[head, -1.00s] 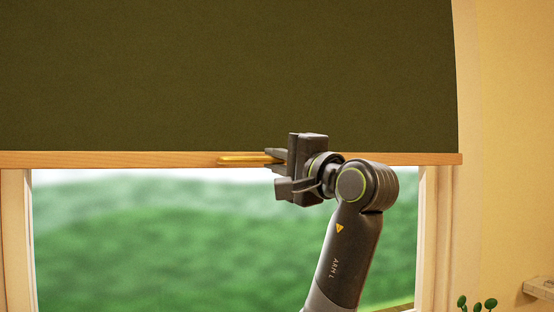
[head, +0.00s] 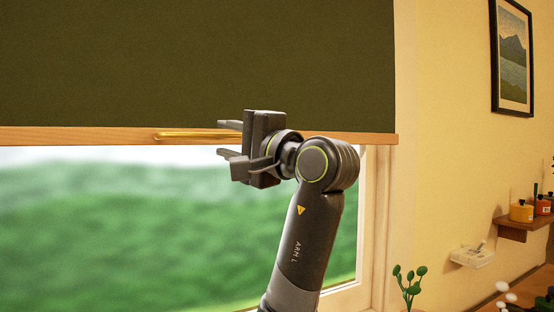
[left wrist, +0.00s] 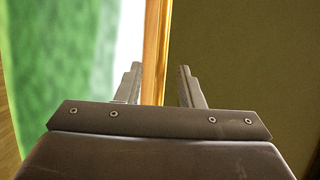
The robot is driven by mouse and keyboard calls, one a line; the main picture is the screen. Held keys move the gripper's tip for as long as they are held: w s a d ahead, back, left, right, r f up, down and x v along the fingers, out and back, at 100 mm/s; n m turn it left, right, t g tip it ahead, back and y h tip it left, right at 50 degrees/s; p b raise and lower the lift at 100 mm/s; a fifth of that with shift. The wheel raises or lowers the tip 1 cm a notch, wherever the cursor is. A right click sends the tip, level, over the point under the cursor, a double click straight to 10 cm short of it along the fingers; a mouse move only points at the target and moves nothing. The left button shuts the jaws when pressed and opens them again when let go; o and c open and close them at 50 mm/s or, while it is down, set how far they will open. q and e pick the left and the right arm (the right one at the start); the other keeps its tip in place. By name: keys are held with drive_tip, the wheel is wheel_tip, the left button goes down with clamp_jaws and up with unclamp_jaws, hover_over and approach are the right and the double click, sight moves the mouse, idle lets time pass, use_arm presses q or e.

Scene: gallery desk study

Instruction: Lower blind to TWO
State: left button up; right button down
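The dark olive blind (head: 190,60) hangs over the upper part of the window, with a wooden bottom bar (head: 70,135) along its lower edge. A brass pull (head: 185,135) is on that bar. My left gripper (head: 230,139) is open at the pull's right end, one finger above the bar's level and one below. In the left wrist view, the bar (left wrist: 157,50) runs between the two separated fingers (left wrist: 160,84), with blind fabric on the right and window on the left. Neither finger visibly grips it. No level marks show. My right gripper is out of view.
The window pane (head: 120,220) below the bar shows blurred greenery. A plant (head: 408,285) stands at the lower right. A wall shelf (head: 525,225) with small jars, a small pale ledge (head: 472,256) and a framed picture (head: 513,58) are on the right wall.

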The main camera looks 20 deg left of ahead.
use_arm(q)
drive_tip(key=b+v, duration=0.3)
drive_tip(key=v, duration=1)
drive_tip(key=shift+d, duration=0.35)
